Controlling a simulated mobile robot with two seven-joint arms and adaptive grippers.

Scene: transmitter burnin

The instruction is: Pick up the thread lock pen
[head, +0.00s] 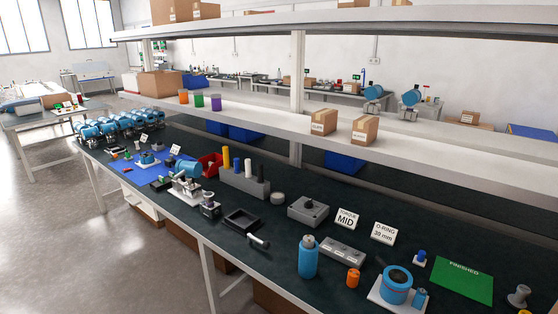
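I cannot tell for sure which thing is the thread lock pen. A larger blue bottle (308,262) with a grey top stands nearer the front. A small orange bottle (353,278) stands to its right. Neither of my grippers shows in the head view.
A black square tray (241,222), a grey box with a knob (308,212) and a grey slotted block (343,251) lie on the bench. A green FINISHED mat (462,279) is at the right. A white shelf (280,117) overhangs the bench's back.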

